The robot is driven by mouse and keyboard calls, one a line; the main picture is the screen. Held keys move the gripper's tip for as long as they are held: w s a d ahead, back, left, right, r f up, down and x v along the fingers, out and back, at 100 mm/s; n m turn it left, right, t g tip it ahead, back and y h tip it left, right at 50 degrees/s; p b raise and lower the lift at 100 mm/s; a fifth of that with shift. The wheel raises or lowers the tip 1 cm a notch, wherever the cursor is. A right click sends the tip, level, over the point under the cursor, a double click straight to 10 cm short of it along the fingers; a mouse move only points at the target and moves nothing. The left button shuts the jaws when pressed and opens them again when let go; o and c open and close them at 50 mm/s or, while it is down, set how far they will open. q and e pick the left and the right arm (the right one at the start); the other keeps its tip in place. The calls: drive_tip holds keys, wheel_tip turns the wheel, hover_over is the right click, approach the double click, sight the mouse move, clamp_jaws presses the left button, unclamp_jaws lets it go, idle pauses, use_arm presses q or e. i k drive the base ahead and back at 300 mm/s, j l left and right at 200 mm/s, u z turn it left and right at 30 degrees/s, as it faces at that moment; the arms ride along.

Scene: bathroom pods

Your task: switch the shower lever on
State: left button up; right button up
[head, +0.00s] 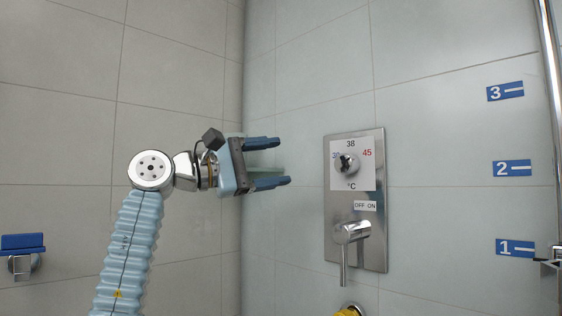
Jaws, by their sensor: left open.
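The chrome shower lever (344,262) hangs straight down from its round hub at the lower part of a metal wall plate (376,255). A small "OFF ON" label (365,206) is above it. A temperature knob (346,165) with marks around it, 38 at the top and 45 in red, sits higher on the plate. My left gripper (286,161) is open and empty, with its blue fingers pointing right. It is left of the plate, higher than the lever and apart from it. My right gripper is not in view.
A vertical chrome rail (550,80) runs along the right edge beside blue number signs (512,168). A yellow and chrome fitting (350,311) shows below the lever. A blue and chrome wall holder (23,250) is at far left. The wall between gripper and plate is clear.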

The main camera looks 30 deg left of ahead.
sight(343, 234)
drive_tip(key=k, duration=1)
